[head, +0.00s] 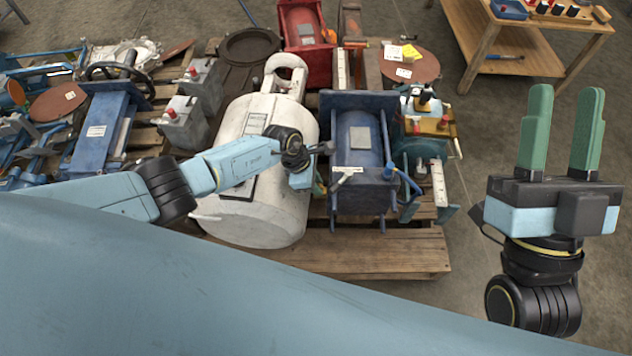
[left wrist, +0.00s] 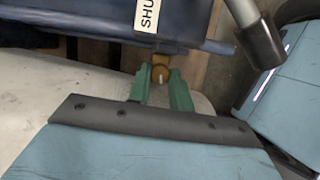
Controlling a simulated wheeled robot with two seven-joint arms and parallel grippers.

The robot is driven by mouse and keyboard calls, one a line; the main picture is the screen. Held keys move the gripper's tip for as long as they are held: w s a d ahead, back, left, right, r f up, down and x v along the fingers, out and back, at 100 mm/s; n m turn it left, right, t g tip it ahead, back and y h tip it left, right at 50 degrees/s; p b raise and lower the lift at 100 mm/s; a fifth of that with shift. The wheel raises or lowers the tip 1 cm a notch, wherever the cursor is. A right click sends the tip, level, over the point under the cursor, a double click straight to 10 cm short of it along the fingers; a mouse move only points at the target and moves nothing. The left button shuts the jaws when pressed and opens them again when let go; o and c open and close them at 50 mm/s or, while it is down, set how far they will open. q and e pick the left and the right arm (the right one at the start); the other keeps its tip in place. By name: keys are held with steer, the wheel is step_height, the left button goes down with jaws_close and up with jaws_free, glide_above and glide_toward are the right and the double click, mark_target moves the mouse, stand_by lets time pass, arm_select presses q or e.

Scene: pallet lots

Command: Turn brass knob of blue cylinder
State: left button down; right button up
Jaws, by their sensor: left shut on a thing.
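The blue cylinder (head: 360,138) lies in a dark blue frame on the pallet, right of the white tank. It also shows at the top of the left wrist view (left wrist: 80,22), with a white label. The small brass knob (left wrist: 160,75) sits at its side, below the label. My left gripper (head: 319,184) reaches over the white tank to the cylinder's left side. In the left wrist view its green fingers (left wrist: 160,84) are closed around the knob. The knob is not clear in the head view. My right gripper (head: 566,95) is open, empty and upright at the right.
The white tank (head: 255,205) lies beneath my left forearm. A blue handle (head: 402,178) and teal machinery (head: 428,150) stand close right of the cylinder. A wooden table (head: 530,45) stands at the back right. Floor around my right gripper is free.

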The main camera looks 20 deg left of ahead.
arm_select(q)
steer(key=shift+s+r+n+p, duration=0.1)
steer(key=shift+n+p, duration=0.2)
steer(key=shift+p, duration=0.1)
steer(key=n+t+p, duration=0.1)
steer(key=n+p, duration=0.1)
steer(key=n, duration=0.1)
steer(key=shift+d+y+p, duration=0.1)
steer(key=shift+y+p, duration=0.2)
steer(key=shift+p, duration=0.05)
steer(key=shift+s+n+t+p, duration=0.1)
steer(key=shift+n+t+p, duration=0.3)
steer(key=shift+n+p, duration=0.45)
arm_select(e)
step_height(320, 180, down, 14)
steer(key=w+d+g+h, duration=0.1)
steer(key=w+g+h, duration=0.1)
steer(key=g, duration=0.9)
steer(key=shift+w+d+r+h, duration=0.2)
steer(key=shift+w+h, duration=0.2)
steer(key=shift+h, duration=0.5)
arm_select(q)
steer(key=c, duration=1.3)
jaws_free()
steer(key=shift+o, duration=0.2)
